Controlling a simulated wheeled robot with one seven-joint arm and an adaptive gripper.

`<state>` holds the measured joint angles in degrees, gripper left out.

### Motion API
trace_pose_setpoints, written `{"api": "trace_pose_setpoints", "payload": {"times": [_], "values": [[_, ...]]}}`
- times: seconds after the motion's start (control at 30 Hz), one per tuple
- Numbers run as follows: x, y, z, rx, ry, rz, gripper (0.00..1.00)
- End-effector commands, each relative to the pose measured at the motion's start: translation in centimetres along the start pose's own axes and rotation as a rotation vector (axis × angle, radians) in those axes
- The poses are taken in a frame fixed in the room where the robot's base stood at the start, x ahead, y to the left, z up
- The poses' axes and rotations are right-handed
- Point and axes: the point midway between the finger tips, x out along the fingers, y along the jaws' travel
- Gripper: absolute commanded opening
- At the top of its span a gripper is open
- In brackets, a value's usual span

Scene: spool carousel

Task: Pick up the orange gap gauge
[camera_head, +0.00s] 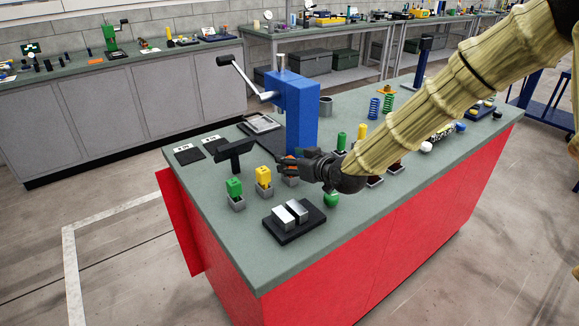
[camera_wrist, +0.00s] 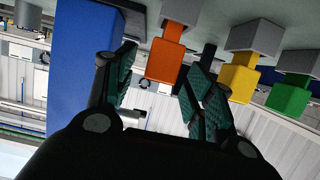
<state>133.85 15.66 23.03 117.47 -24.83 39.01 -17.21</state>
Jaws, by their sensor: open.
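The orange gap gauge (camera_wrist: 165,62) stands in a grey holder (camera_wrist: 182,12) and shows upside down in the wrist view. It has a narrow neck and a wider block. In the head view only a little of the orange gauge (camera_head: 291,173) shows, as my gripper hides most of it. My gripper (camera_wrist: 160,78) is open, with its dark green-padded fingers on either side of the gauge's block. A gap shows at the left finger; whether the right finger touches cannot be told. In the head view my gripper (camera_head: 287,167) is low over the table at the holder row.
A yellow gauge (camera_head: 263,175) and a green gauge (camera_head: 234,187) stand in holders to the left. A blue press (camera_head: 300,110) rises close behind. A black tray (camera_head: 293,222) with metal blocks and a green ball (camera_head: 331,199) are in front.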

Motion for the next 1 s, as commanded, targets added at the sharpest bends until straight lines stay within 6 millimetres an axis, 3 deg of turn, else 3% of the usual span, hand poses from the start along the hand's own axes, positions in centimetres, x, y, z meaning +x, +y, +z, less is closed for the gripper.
{"api": "trace_pose_setpoints", "payload": {"times": [0.17,0.43,0.7,1.0], "values": [[1.4,0.1,0.0,0.000,0.000,0.001,0.54],[1.6,0.1,0.0,0.000,0.001,0.002,0.54],[1.6,0.1,0.0,0.000,0.001,0.001,0.09],[1.6,0.1,-0.1,0.000,0.002,0.002,0.09]]}}
